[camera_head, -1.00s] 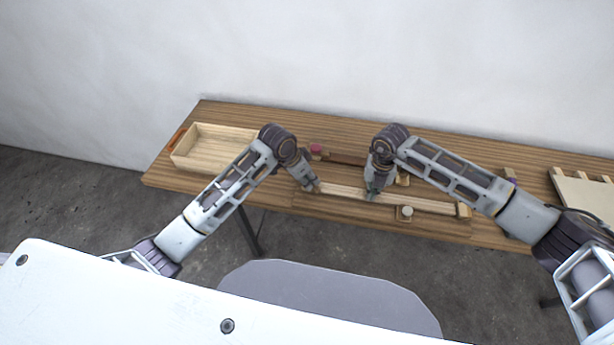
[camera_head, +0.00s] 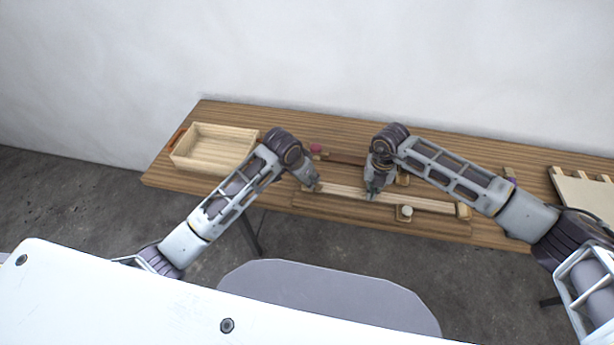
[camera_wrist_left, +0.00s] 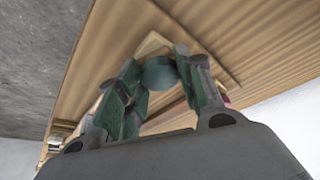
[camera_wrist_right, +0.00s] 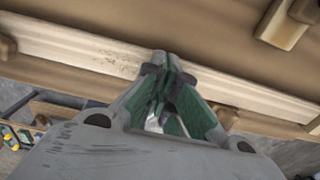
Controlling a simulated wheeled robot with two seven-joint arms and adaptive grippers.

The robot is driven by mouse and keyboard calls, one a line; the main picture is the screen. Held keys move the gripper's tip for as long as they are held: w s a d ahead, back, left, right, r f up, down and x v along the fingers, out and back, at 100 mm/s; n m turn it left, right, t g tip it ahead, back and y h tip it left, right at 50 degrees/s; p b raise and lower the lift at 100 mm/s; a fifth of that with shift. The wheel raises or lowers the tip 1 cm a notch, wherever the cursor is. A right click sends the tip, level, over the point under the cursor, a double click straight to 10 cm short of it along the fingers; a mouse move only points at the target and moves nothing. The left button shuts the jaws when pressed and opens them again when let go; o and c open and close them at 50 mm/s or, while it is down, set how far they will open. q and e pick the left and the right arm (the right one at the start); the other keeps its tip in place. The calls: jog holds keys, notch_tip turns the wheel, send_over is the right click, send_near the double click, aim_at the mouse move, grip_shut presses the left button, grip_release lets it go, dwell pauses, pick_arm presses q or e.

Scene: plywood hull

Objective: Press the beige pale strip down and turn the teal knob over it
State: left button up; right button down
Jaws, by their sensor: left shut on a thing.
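The beige pale strip (camera_head: 425,204) lies along the front of a board on the table; it also shows in the right wrist view (camera_wrist_right: 80,42). My right gripper (camera_head: 372,196) is shut, its fingertips together at the strip's middle and seemingly touching it. The teal knob (camera_wrist_left: 158,73) is round and sits on a pale wooden block (camera_wrist_left: 151,43) near the strip's left end. My left gripper (camera_head: 314,187) is shut on the knob, with one finger on each side in the left wrist view. In the head view the left gripper mostly hides the knob.
An open wooden tray (camera_head: 180,160) stands at the table's left. A pink knob (camera_head: 316,148) and a dark strip (camera_head: 345,159) lie behind the pale strip. A cream knob (camera_head: 406,211) sits at its front edge. A slotted pale rack (camera_head: 585,198) stands at the right.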

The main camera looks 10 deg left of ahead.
jog(key=shift+f, duration=0.1)
dwell(0.3)
pick_arm(q)
jog(key=shift+n+t+y, duration=0.4)
jog(key=shift+n+y, duration=0.1)
jog(key=shift+n, duration=0.9)
jog(key=o, duration=1.1)
jog(key=shift+c, duration=0.2)
jog(key=shift+r, duration=3.5)
jog(key=shift+r+p, duration=1.85)
pick_arm(e)
jog(key=shift+r, duration=3.65)
